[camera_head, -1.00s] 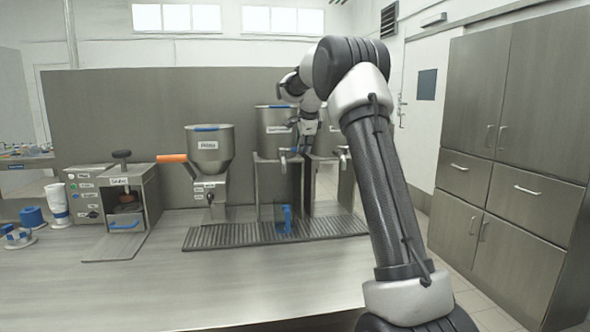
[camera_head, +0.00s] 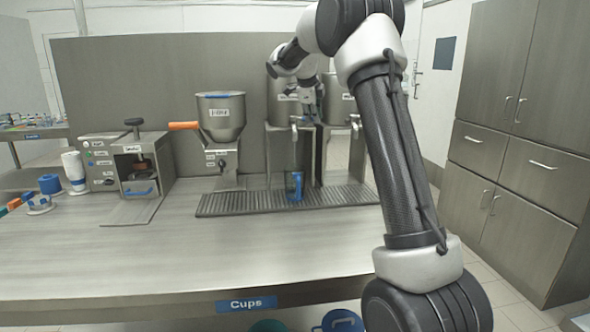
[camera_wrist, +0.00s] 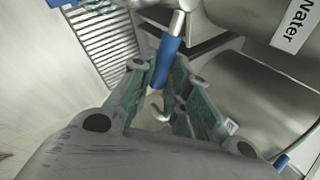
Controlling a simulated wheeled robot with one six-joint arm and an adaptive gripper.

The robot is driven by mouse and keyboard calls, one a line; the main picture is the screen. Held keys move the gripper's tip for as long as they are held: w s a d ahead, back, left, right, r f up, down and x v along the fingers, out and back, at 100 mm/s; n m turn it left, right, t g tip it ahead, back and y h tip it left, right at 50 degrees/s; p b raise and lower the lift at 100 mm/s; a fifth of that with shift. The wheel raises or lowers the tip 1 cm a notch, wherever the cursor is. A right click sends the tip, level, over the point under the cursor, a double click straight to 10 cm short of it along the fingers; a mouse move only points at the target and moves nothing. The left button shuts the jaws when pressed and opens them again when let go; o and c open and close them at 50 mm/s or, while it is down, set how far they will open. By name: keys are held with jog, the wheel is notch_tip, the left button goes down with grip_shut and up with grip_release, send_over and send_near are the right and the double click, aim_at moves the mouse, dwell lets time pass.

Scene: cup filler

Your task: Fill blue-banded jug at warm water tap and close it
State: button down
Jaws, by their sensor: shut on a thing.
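The jug (camera_head: 296,187) with a blue band or handle stands on the drip grate under the spout of the middle tank. It is small in the head view, and I cannot tell how full it is. A blue piece (camera_wrist: 60,3) at the top left of the wrist view may be part of it. The tap's blue lever (camera_wrist: 168,52) lies between my fingertips, below a tank labelled "Water" (camera_wrist: 291,28). My gripper (camera_wrist: 160,72) is shut on this lever. In the head view my gripper (camera_head: 311,108) is by the tanks, its fingertips hard to see.
A hopper (camera_head: 220,118) with an orange handle stands left of the tanks. A press machine (camera_head: 105,165) is further left. The drip grate (camera_head: 240,203) runs along the counter. The front of the counter (camera_head: 150,265) is clear. A "Cups" sign (camera_head: 246,304) is on its edge.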

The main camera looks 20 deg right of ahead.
jog(key=shift+s+a+m+g, duration=0.3)
jog(key=shift+a+m, duration=0.1)
jog(key=shift+m, duration=0.3)
jog(key=shift+s+a+m+g+h, duration=0.2)
jog(key=shift+a+m+g+h, duration=0.25)
jog(key=shift+m, duration=0.3)
jog(key=shift+s+a+m+g+h, duration=0.15)
jog(key=shift+a+m+g+h, duration=0.1)
jog(key=shift+a+m, duration=0.4)
jog(key=shift+d, duration=0.15)
dwell(5.8)
